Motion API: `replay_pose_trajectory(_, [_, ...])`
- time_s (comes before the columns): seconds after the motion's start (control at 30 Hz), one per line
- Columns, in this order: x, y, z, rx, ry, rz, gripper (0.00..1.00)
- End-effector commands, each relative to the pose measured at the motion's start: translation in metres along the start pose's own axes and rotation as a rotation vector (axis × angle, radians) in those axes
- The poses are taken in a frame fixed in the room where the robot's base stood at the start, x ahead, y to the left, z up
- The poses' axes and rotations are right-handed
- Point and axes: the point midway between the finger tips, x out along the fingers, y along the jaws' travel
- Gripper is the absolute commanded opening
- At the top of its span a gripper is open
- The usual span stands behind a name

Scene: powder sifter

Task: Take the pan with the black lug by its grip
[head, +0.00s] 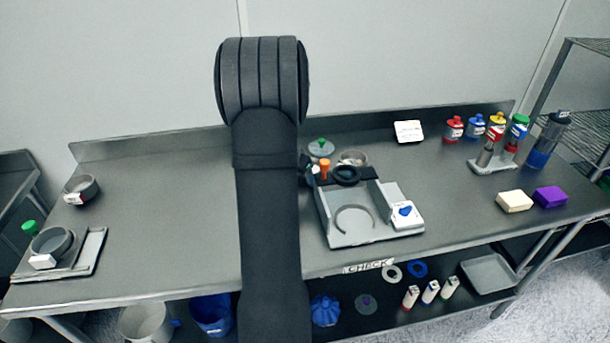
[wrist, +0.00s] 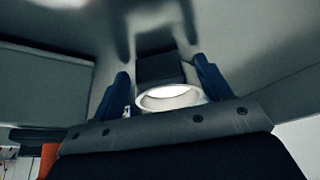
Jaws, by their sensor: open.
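In the wrist view, a round pan (wrist: 168,99) with a pale, bright inside lies between my fingers, partly hidden by my gripper's body. A black block, which looks like its lug or grip (wrist: 160,68), stands out from its far side. My gripper (wrist: 161,66) is open, with one blue finger on each side of the block. A gap seems to show on both sides; contact is not clear. In the head view my arm hides most of the gripper. A metallic pan (head: 352,157) shows right of the arm; I cannot tell whether it is the same one.
An orange-topped item (head: 324,168) and a green-knobbed lid (head: 320,148) are close by. Other pans (head: 82,188) (head: 52,243) are at the left. The bench between them and my arm is clear.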

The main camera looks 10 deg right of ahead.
Motion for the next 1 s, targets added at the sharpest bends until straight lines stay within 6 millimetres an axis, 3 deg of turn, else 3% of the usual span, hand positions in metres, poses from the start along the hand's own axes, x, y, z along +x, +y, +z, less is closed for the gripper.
replay_pose_trajectory(0.13, [0.000,0.000,0.000,0.000,0.000,0.000,0.69])
replay_pose_trajectory(0.4, [-0.001,0.000,0.000,0.000,0.000,0.000,0.20])
replay_pose_trajectory(0.73, [-0.007,0.000,-0.003,0.001,0.002,-0.001,0.20])
replay_pose_trajectory(1.0, [-0.054,0.000,-0.023,0.001,0.005,-0.002,0.20])
